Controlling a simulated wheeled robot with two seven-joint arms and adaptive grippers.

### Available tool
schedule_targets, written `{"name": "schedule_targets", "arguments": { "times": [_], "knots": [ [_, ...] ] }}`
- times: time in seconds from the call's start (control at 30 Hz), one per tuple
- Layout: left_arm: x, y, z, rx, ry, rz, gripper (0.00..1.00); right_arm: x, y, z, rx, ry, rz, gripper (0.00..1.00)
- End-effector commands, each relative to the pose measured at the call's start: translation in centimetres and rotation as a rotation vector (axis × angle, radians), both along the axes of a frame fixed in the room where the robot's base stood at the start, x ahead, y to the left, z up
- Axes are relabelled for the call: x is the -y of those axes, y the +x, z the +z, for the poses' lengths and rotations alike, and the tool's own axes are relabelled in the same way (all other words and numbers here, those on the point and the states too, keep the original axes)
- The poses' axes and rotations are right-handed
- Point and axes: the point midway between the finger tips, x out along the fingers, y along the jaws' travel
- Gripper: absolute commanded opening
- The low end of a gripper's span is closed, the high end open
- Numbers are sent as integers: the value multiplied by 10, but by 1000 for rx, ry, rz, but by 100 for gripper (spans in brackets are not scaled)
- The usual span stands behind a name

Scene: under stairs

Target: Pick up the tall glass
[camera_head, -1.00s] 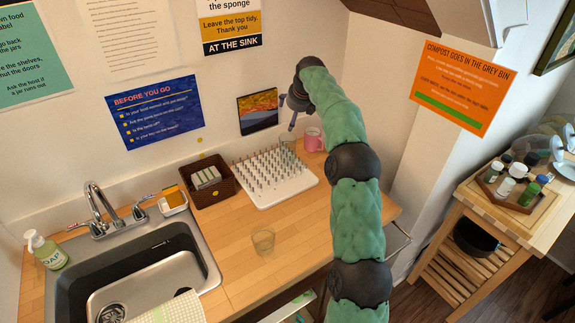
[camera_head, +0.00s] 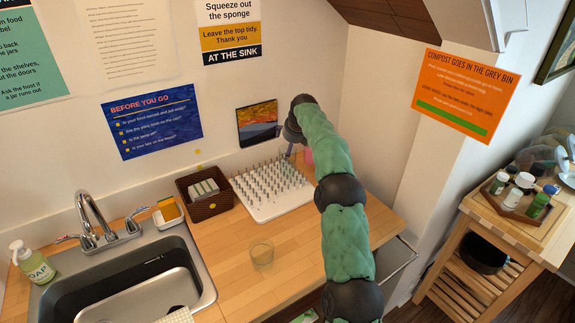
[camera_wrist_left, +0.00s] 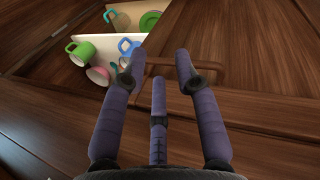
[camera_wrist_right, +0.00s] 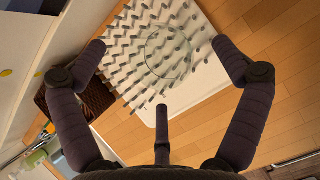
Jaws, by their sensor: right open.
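The tall glass (camera_wrist_right: 168,50) is clear and stands on the white peg drying rack (camera_wrist_right: 205,85). In the right wrist view I look down on its round rim. My right gripper (camera_wrist_right: 160,62) is open above it, with two fingers to its sides and the third below it in the picture. In the head view my right gripper (camera_head: 291,147) is at the rack's back right and largely hides the glass. My left gripper (camera_wrist_left: 158,80) is open and empty near a drawer of mugs.
A pink mug (camera_head: 308,156) is close behind my right gripper, partly hidden. A brown basket (camera_head: 204,207) stands left of the rack (camera_head: 256,212), and the sink (camera_head: 130,285) lies further left. The wall is close behind. The counter in front of the rack is mostly clear.

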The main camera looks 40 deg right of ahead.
Motion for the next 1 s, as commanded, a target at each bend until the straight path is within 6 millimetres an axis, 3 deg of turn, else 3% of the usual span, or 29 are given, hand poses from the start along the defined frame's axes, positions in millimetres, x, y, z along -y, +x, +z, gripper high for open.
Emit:
{"name": "schedule_targets", "arguments": {
  "times": [0.1, 0.57, 0.67, 0.87, 1.0],
  "knots": [
    [0, 0, -9, 0, 0, 0, 31, 0, 7, -23, -4, 2, 0, 97],
    [0, 0, -8, 0, 0, 0, 31, 4, 16, -36, -1, 0, 0, 97],
    [0, 0, -8, 0, 0, 0, 31, 4, 16, -36, -2, 1, 0, 75],
    [0, 0, -8, 0, 0, 0, 31, 4, 16, -36, -2, 1, 0, 18],
    [0, 0, -8, 0, 0, 0, 31, 4, 16, -35, 0, 0, 0, 15]
  ]
}}
